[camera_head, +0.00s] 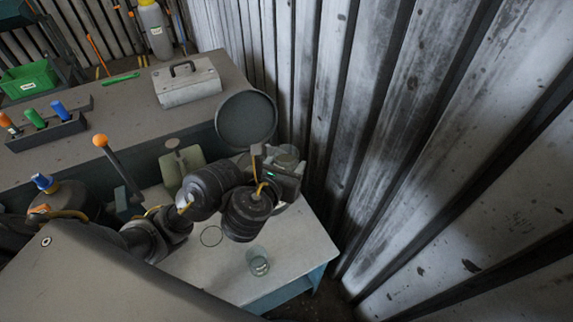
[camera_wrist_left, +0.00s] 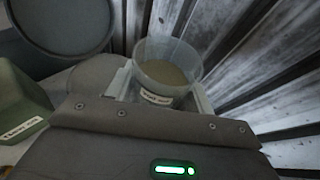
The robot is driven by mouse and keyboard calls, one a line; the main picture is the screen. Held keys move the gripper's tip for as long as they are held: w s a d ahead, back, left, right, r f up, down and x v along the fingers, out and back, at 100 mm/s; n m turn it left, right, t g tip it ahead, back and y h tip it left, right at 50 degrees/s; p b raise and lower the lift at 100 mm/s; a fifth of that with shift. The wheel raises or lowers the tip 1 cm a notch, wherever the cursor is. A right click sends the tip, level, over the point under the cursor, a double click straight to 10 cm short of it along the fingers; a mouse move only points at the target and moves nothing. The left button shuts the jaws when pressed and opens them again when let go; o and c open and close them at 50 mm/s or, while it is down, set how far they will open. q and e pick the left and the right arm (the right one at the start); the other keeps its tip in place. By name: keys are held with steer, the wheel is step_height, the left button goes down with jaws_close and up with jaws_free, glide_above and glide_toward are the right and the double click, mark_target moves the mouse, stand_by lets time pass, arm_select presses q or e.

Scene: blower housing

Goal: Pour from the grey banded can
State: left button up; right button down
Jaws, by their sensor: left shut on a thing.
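My left gripper (camera_head: 284,174) is shut on a clear, round cup (camera_head: 287,153) at the far side of the small table. In the left wrist view the cup (camera_wrist_left: 168,68) sits between the pale fingers (camera_wrist_left: 162,102). It has a white label I cannot read and a dull grey-brown content or bottom. Its lean is hard to tell. A second clear glass (camera_head: 258,262) with a label stands upright on the table near its front edge, apart from the gripper. I cannot make out a grey banded can for certain. My right gripper is not in view.
The pale table (camera_head: 310,245) has a dark ring mark (camera_head: 211,236) and bare surface at right. A dark round disc (camera_head: 246,120) and a green-grey labelled container (camera_head: 183,165) are close to my arm. A corrugated wall (camera_head: 400,130) stands behind. A grey workbench (camera_head: 130,105) is at left.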

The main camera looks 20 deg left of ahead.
arm_select(q)
steer(key=shift+w+a+f, duration=0.3)
steer(key=shift+a+f, duration=0.05)
steer(key=w+a+f+n+g+h, duration=0.1)
steer(key=w+a+f+g, duration=0.1)
steer(key=a+f, duration=0.1)
steer(key=shift+w+n, duration=0.4)
stand_by(0.6)
steer(key=shift+a+f+g+h, duration=0.25)
steer(key=shift+f+g+h, duration=0.15)
steer(key=shift+f, duration=0.7)
steer(key=shift+f+n+g+h, duration=0.3)
steer(key=shift+f+n, duration=0.1)
steer(key=shift+f, duration=0.4)
